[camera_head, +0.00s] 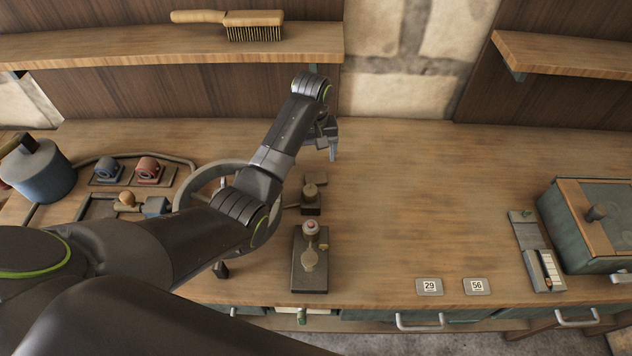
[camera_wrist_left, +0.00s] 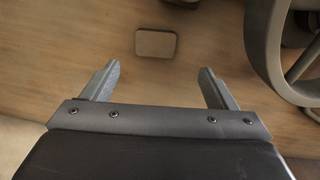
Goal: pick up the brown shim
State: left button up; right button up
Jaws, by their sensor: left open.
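The brown shim (camera_wrist_left: 155,43) shows in the left wrist view as a small flat rounded rectangle with a dark edge. It lies flat on the wooden bench top, beyond my left gripper's fingertips and roughly centred between them. In the head view my left gripper (camera_head: 333,148) hangs over the back middle of the bench, fingers downward. My right gripper is not in view.
A spoked wheel (camera_wrist_left: 276,55) stands close on the right in the wrist view. In the head view, a dark fixture (camera_head: 310,262) stands at the front and number plates (camera_head: 429,287) lie near the front edge. A green box (camera_head: 590,235) is at right. The right-centre bench is clear.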

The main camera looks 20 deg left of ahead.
aim_at(316, 178)
pick_arm(q)
notch_tip(316, 178, down, 2)
jog(key=shift+s+f, duration=0.1)
jog(key=f, duration=0.2)
jog(key=d+f+p, duration=0.1)
jog(key=shift+f, duration=1.1)
jog(key=c, duration=1.2)
jog(key=shift+r, duration=0.1)
jog(key=shift+c, duration=0.2)
